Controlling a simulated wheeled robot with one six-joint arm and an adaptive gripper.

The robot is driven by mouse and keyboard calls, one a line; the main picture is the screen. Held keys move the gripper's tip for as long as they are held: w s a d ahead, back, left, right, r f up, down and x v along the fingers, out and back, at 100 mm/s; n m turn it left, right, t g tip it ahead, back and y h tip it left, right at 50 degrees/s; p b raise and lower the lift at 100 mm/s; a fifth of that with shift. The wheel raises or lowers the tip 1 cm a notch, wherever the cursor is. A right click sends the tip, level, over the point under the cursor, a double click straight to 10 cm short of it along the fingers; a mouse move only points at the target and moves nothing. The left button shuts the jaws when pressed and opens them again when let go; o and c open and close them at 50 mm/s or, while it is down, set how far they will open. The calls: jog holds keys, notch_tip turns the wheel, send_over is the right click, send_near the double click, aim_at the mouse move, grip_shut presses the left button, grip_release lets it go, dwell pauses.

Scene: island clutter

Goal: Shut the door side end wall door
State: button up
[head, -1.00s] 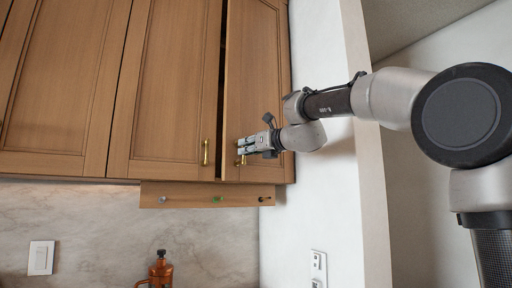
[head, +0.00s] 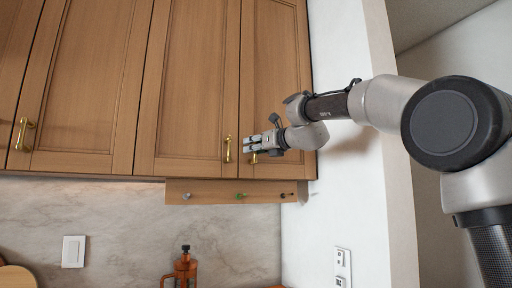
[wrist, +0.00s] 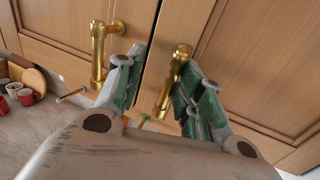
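The end cabinet door (head: 280,75) is the rightmost wooden door, beside the white wall. It now looks flush or nearly flush with the neighbouring door (head: 190,85), with only a thin dark line between them. Its brass handle (head: 253,159) is partly hidden by my gripper (head: 250,145) in the head view. In the wrist view, my gripper (wrist: 154,72) has its fingers apart, with the end door's handle (wrist: 172,80) between them, close to the right finger. Whether a finger touches it I cannot tell.
The neighbouring door's brass handle (wrist: 102,50) is just left of my left finger. A peg rail (head: 225,191) hangs under the cabinets. The white wall (head: 345,190) stands close on the right.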

jog(key=shift+d, duration=0.1)
jog(key=v, duration=1.2)
dwell(0.4)
